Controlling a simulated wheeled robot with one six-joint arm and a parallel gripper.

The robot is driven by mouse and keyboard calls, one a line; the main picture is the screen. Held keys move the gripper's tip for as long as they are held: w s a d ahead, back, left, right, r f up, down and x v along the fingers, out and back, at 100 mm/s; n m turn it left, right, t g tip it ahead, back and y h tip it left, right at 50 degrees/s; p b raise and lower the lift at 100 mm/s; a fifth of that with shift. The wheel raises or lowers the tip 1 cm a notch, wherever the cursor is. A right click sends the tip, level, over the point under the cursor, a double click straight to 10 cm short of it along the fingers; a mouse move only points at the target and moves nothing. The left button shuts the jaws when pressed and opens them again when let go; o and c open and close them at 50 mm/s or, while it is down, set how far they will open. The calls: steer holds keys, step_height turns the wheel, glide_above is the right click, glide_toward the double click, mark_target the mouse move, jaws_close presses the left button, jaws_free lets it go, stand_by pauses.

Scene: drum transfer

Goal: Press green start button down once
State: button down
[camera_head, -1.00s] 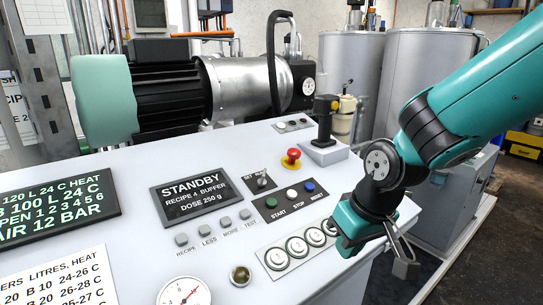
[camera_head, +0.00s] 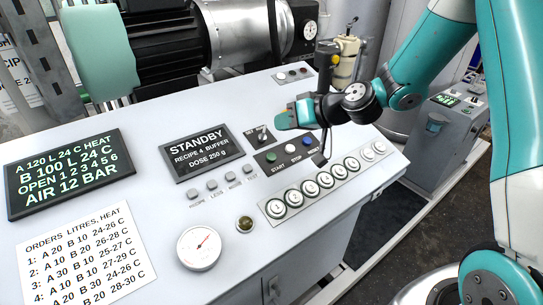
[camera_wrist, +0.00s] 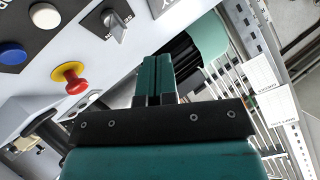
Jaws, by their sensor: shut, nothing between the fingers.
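The green start button (camera_head: 271,157) sits at the left end of a small dark panel on the sloped grey console, beside the white stop button (camera_head: 290,148) and blue reset button (camera_head: 308,140). My gripper (camera_head: 284,120) is above the console, up and slightly right of the green button in the head view, apart from it. Its teal fingers are shut and empty. In the wrist view the fingers (camera_wrist: 157,62) point past a black selector knob (camera_wrist: 115,25); the white (camera_wrist: 44,15) and blue (camera_wrist: 12,54) buttons show at the left. The green button is outside that view.
A red emergency knob (camera_wrist: 70,77) with a yellow base stands on the console, hidden behind my arm in the head view.

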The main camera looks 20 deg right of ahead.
steer(key=shift+f, duration=0.1)
steer(key=b, duration=0.4)
glide_above(276, 159)
steer(key=f, duration=0.7)
steer(key=shift+s+d, duration=0.1)
steer(key=shift+s, duration=0.25)
steer(key=shift+w+f+b, duration=0.25)
steer(key=shift+f+b, duration=0.35)
steer(key=shift+b, duration=0.15)
stand_by(0.5)
steer(key=shift+w+f+b, duration=0.15)
steer(key=shift+f+b, duration=0.25)
steer(key=shift+b, duration=0.1)
steer(key=shift+w+f+b, duration=0.15)
steer(key=shift+f+b, duration=0.3)
steer(key=shift+b, duration=0.05)
stand_by(0.4)
steer(key=shift+r, duration=0.2)
steer(key=shift+s+r+p, duration=0.3)
steer(key=shift+r+p, duration=0.1)
steer(key=shift+r, duration=0.3)
steer(key=shift+r, duration=0.1)
